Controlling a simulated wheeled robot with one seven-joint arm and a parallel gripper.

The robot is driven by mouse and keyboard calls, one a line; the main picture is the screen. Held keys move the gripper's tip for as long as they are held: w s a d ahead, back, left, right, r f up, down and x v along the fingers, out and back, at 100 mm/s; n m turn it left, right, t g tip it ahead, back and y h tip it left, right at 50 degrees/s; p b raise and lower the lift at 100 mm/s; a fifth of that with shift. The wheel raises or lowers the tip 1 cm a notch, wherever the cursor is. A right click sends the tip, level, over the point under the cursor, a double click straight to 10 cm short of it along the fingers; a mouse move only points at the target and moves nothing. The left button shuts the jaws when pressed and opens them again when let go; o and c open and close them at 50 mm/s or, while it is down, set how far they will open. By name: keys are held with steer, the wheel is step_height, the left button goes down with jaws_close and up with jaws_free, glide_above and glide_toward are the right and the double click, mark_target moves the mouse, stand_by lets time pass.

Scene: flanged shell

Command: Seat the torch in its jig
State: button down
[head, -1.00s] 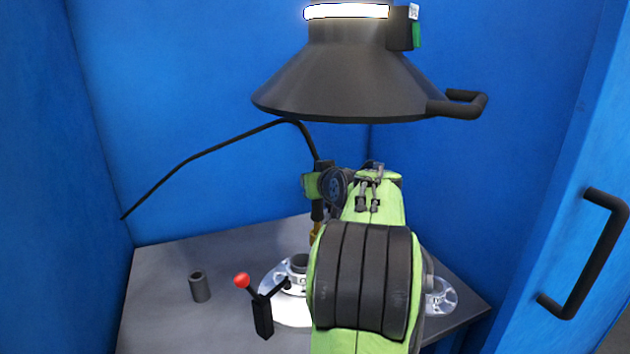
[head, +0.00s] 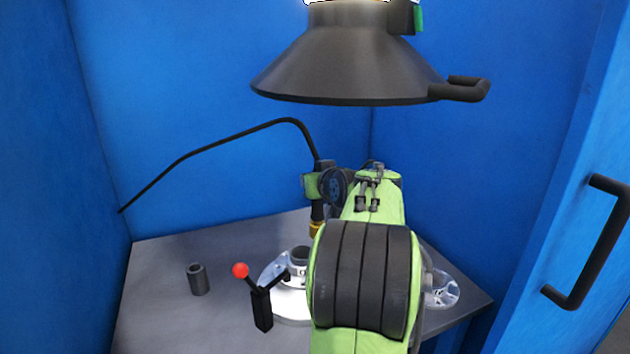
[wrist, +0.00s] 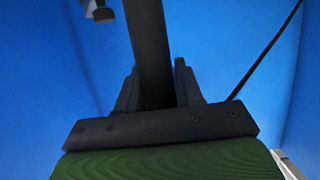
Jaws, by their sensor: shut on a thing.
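The torch (head: 317,212) is a dark upright body with a brass-coloured lower part and a black cable (head: 215,143) arching from its top to the left wall. My gripper (wrist: 158,88) is shut on the torch's dark body (wrist: 150,40) in the wrist view; in the head view my arm hides the fingers. A clear, shiny round flange (head: 290,305) with a dark-mouthed grey socket (head: 300,257) sits on the table, and may be the jig. The torch is above and slightly right of this socket. My arm hides part of the flange and the torch's lower end.
A black clamp with a red-knobbed lever (head: 240,270) stands in front of the flange. A loose dark cylinder (head: 197,279) stands at left. Another clear disc (head: 440,289) lies right of my arm. A black hood (head: 350,75) hangs above. Blue walls enclose the grey table (head: 160,315).

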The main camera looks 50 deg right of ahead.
steer(key=shift+f+b, duration=0.6)
steer(key=shift+f, duration=0.05)
steer(key=c, duration=0.6)
jaws_free()
steer(key=shift+c, duration=0.2)
steer(key=p+v, duration=0.1)
steer(key=v, duration=1.4)
steer(key=shift+s+a+p, duration=0.25)
steer(key=shift+a+p, duration=0.05)
steer(key=shift+r, duration=0.1)
